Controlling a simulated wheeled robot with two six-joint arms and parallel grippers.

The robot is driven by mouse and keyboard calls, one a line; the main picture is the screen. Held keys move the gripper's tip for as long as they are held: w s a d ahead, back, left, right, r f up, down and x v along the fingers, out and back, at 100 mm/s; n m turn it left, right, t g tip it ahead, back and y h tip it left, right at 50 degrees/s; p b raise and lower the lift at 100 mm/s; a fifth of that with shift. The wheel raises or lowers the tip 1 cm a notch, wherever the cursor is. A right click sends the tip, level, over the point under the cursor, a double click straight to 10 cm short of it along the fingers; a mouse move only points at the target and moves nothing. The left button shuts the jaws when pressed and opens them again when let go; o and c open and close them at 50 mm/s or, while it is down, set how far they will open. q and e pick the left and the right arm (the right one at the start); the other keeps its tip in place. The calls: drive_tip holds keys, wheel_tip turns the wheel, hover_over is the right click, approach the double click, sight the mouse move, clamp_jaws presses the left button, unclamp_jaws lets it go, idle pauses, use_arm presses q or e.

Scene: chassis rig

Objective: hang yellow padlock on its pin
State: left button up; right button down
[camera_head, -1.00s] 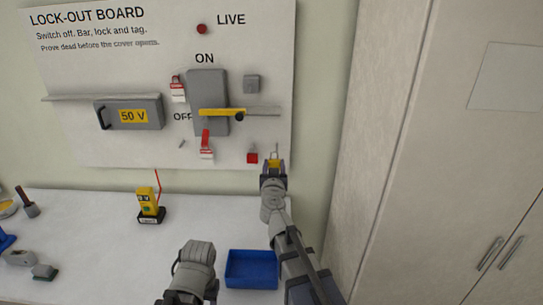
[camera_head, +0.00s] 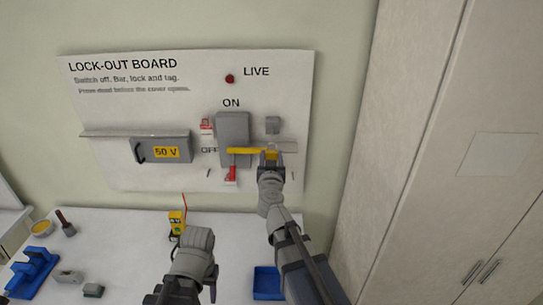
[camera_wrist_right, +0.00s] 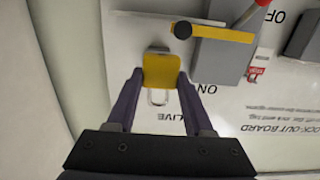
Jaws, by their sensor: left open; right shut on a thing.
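The yellow padlock (camera_head: 271,154) is held by my right gripper (camera_head: 271,165) in front of the lock-out board, by the right end of the yellow bar (camera_head: 247,150). In the right wrist view the padlock (camera_wrist_right: 161,71) sits between both fingers of the right gripper (camera_wrist_right: 161,85), its shackle loop clear of them. The board's writing is upside down in that view. A small pin (camera_head: 209,173) sticks out below OFF; I cannot tell which pin is the padlock's. My left gripper (camera_head: 182,288) is open and apparently empty over the table.
A yellow tester (camera_head: 177,220) and a blue tray (camera_head: 267,281) stand on the table. A tall cabinet (camera_head: 420,170) bounds the right side.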

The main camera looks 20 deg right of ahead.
drive_tip(key=shift+w+d, duration=0.1)
drive_tip(key=shift+w, duration=0.15)
drive_tip(key=shift+w, duration=0.15)
drive_tip(key=b+x, duration=0.1)
drive_tip(key=x, duration=0.8)
drive_tip(key=shift+f, duration=0.35)
idle(0.7)
drive_tip(key=shift+w+d, duration=0.1)
idle(0.4)
drive_tip(key=shift+c, duration=1)
unclamp_jaws()
